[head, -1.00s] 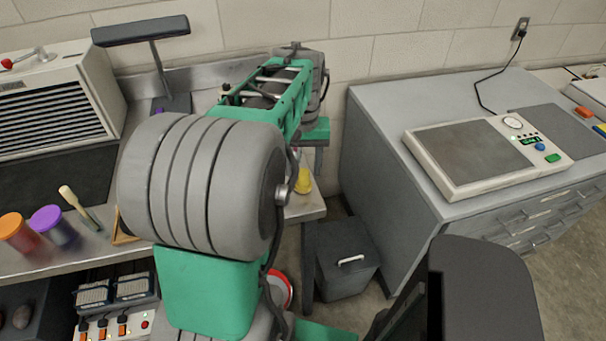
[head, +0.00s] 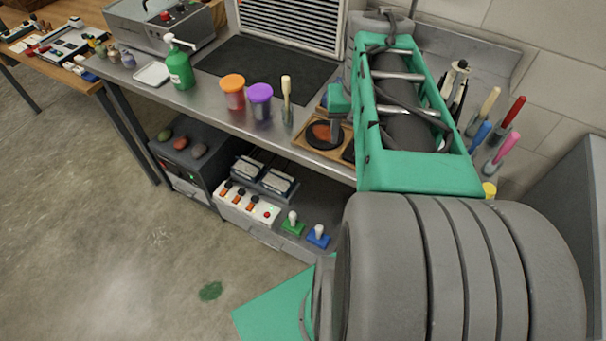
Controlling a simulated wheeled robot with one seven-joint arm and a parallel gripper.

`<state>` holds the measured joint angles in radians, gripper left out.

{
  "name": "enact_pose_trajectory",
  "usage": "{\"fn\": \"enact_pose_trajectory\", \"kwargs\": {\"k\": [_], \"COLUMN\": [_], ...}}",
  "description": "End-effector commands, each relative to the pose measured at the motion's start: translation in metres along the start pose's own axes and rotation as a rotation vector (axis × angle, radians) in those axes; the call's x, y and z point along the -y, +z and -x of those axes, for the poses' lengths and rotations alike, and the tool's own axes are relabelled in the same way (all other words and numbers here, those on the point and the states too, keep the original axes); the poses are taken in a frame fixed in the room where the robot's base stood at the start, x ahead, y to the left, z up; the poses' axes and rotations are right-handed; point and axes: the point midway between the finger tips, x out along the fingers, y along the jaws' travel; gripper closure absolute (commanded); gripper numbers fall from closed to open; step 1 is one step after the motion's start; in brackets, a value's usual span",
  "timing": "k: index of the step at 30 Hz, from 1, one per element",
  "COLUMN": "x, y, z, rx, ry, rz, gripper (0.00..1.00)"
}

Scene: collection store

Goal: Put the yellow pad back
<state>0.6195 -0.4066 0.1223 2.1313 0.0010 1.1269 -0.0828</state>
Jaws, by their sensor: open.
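I cannot make out a yellow pad for certain. The only clear yellow is a small yellow piece (head: 489,190) at the right end of the bench, mostly hidden by my arm; I cannot tell what it is. A wooden tray (head: 307,146) on the bench holds a round dark piece with a reddish-brown top (head: 324,133). My gripper (head: 335,130) shows only in part, to the left of my green arm link, at or above the tray. My arm hides the rest of it and part of the tray. No held object shows.
Orange-lidded (head: 232,91) and purple-lidded (head: 260,101) jars and a handled tool (head: 286,99) stand left of the tray. Several coloured-handled tools (head: 483,134) stand right of my arm. A green pump bottle (head: 179,68) is farther left. The floor at left is clear.

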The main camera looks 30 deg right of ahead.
Motion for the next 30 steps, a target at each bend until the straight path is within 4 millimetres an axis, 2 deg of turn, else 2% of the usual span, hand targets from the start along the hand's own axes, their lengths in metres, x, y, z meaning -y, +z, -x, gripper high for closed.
{"fn": "enact_pose_trajectory", "kwargs": {"k": [1, 3, 6, 9, 12, 30], "x": [0.047, 0.098, 0.147, 0.171, 0.178, 0.178], "y": [0.013, 0.035, 0.069, 0.092, 0.099, 0.099], "z": [-0.007, -0.016, -0.027, -0.033, -0.035, -0.035], "rx": [-0.025, -0.06, -0.096, -0.114, -0.122, -0.12], "ry": [-0.023, -0.056, -0.1, -0.127, -0.137, -0.137], "rz": [0.126, 0.267, 0.422, 0.51, 0.537, 0.535], "gripper": [0.49, 0.49, 0.49, 0.49, 0.49, 0.49]}}
